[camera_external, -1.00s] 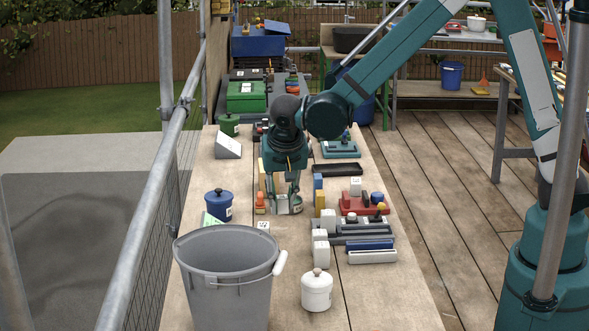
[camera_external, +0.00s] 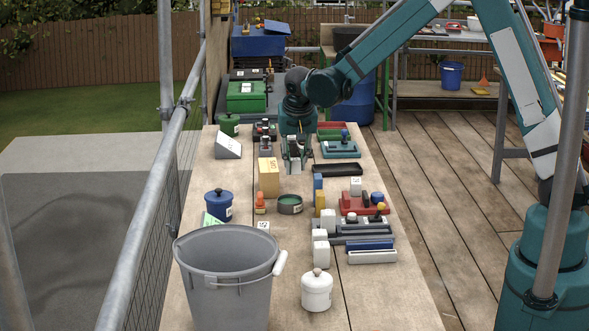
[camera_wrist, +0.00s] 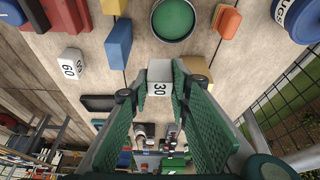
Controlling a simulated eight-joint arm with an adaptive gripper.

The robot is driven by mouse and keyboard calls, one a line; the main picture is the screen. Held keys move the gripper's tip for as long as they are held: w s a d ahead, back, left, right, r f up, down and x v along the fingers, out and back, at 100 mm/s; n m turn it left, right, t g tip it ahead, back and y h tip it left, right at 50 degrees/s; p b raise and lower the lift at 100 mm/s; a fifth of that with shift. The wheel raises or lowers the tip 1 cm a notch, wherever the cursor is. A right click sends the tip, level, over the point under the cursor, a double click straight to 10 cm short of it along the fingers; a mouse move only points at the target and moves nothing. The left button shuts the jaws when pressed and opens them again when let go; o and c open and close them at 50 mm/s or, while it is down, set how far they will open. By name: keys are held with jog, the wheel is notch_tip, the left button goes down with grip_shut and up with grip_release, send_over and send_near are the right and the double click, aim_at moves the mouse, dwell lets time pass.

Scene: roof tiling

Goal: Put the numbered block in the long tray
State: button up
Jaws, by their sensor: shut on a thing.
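My gripper (camera_external: 296,168) is shut on a white block marked 30 (camera_wrist: 159,88), which sits between the fingertips in the wrist view. In the external view the gripper hangs over the middle of the bench, beyond the round green-topped tin (camera_external: 290,204). A long shallow black tray (camera_external: 337,168) lies just right of the gripper and also shows at the left in the wrist view (camera_wrist: 97,103). The tray looks empty.
A wooden box (camera_external: 268,177) stands left of the gripper, with an orange piece (camera_external: 260,203) nearer. A blue block (camera_external: 318,181) stands near the tray's close edge. A teal tray (camera_external: 340,150) lies beyond it. A large grey bucket (camera_external: 228,270) fills the near left.

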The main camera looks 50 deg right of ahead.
jog(key=w+d, duration=0.3)
jog(key=d, duration=1.1)
jog(key=w+d, duration=0.3)
jog(key=d, duration=1.2)
jog(key=shift+w+r+m, duration=0.2)
jog(key=shift+w+m, duration=0.1)
send_near(337, 169)
jog(key=shift+w+d+f, duration=0.45)
jog(key=shift+w+f, duration=0.15)
jog(key=shift+w, duration=0.1)
jog(key=shift+f, duration=0.1)
jog(key=shift+f+b, duration=0.4)
jog(key=shift+f, duration=1.4)
jog(key=shift+f, duration=0.1)
